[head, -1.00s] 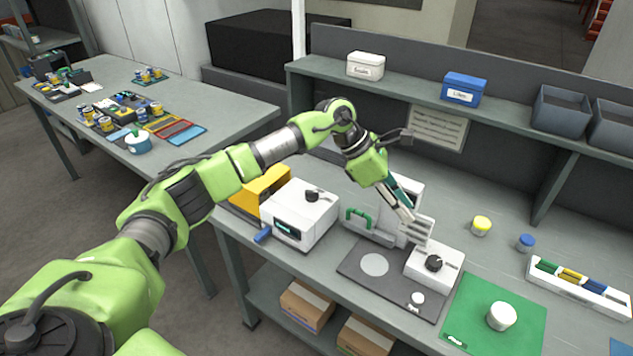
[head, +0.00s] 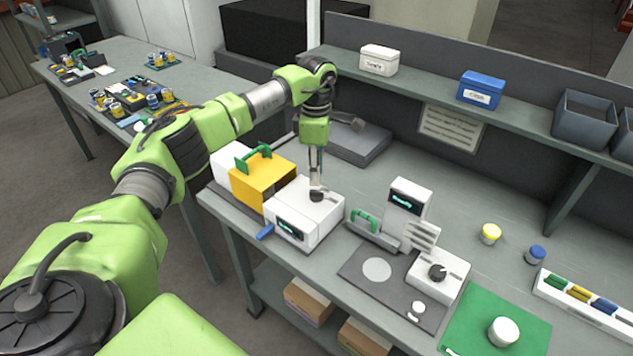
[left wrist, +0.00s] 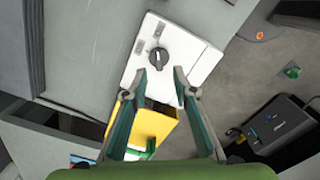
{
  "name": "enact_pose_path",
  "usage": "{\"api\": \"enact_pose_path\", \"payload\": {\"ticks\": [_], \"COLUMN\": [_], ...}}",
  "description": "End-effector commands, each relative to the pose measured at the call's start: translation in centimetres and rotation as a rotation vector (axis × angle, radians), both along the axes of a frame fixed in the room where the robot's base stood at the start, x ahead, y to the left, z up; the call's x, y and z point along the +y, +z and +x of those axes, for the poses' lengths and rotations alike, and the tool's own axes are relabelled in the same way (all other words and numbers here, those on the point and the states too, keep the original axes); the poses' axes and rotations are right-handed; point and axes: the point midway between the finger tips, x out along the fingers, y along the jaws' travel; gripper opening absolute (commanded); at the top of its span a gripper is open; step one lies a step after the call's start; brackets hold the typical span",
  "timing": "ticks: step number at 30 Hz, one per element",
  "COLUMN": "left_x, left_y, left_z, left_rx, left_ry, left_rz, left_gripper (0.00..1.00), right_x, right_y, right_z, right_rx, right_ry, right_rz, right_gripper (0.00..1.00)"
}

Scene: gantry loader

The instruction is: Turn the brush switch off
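A white box (head: 304,215) with a blue side handle and a small dark display stands near the bench's front edge. A black rotary knob (head: 317,196) sits on its top. In the left wrist view, the knob (left wrist: 158,57) has a pale pointer mark, and two small grey labels lie beside it, too small to read. My left gripper (head: 316,182) points down right above this knob; whether it touches is unclear. In the left wrist view its fingers (left wrist: 161,76) are apart with nothing between them. No label shows which knob is the brush switch. My right gripper is out of view.
A yellow box (head: 262,180) with a green handle stands left of the white box. To the right, another white unit (head: 452,284) carries a black knob (head: 437,271) beside a dark plate (head: 362,285). A shelf (head: 400,83) runs along the back.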

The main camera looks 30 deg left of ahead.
Motion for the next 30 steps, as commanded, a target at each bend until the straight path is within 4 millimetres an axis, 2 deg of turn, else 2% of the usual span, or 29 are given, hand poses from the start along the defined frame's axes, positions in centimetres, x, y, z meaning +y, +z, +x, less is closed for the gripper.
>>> {"api": "enact_pose_path", "payload": {"ticks": [4,9,14,21,23,24,30], "left_x": [0.0,-0.1,-0.1,-0.1,-0.1,-0.1,-0.1], "left_y": [-2.7,-4.8,-5.7,-5.8,-5.7,-5.7,-5.7], "left_z": [-0.1,0.0,0.0,0.0,0.0,0.0,0.0], "left_rx": [0.004,0.001,0.0,0.0,0.0,-0.001,-0.001], "left_ry": [0.001,-0.001,-0.001,-0.001,-0.001,-0.001,0.0], "left_rz": [-0.001,-0.002,-0.001,-0.001,-0.001,-0.002,-0.002], "left_gripper": [0.26,0.26,0.26,0.26,0.13,0.02,0.0], "right_x": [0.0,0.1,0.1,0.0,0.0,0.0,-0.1], "right_y": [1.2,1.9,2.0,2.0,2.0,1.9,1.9], "right_z": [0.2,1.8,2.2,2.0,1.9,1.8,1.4], "right_rx": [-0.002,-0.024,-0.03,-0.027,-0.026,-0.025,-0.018], "right_ry": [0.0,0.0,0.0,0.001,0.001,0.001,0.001], "right_rz": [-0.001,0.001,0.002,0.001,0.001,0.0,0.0], "right_gripper": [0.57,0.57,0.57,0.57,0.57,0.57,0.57]}}
